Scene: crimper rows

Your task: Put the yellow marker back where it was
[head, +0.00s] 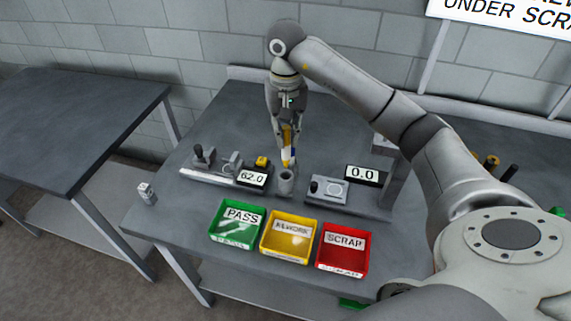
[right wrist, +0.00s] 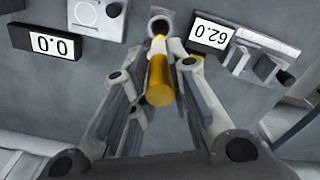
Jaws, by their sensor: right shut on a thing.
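The yellow marker (right wrist: 160,80) is held between the fingers of my right gripper (head: 288,150). The marker (head: 287,133) points down, roughly upright. Its lower end is at or just above the mouth of a small grey cup (head: 286,183) on the table. The cup also shows in the right wrist view (right wrist: 159,24), straight beyond the marker. I cannot tell whether the tip is inside the cup. My left gripper is not in view.
A gauge with a 62.0 display (head: 253,177) stands left of the cup, and a device with a 0.0 display (head: 364,175) stands right. Green PASS (head: 216,238), yellow REWORK (head: 265,249) and red SCRAP (head: 321,262) bins sit in front. The table's back left is clear.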

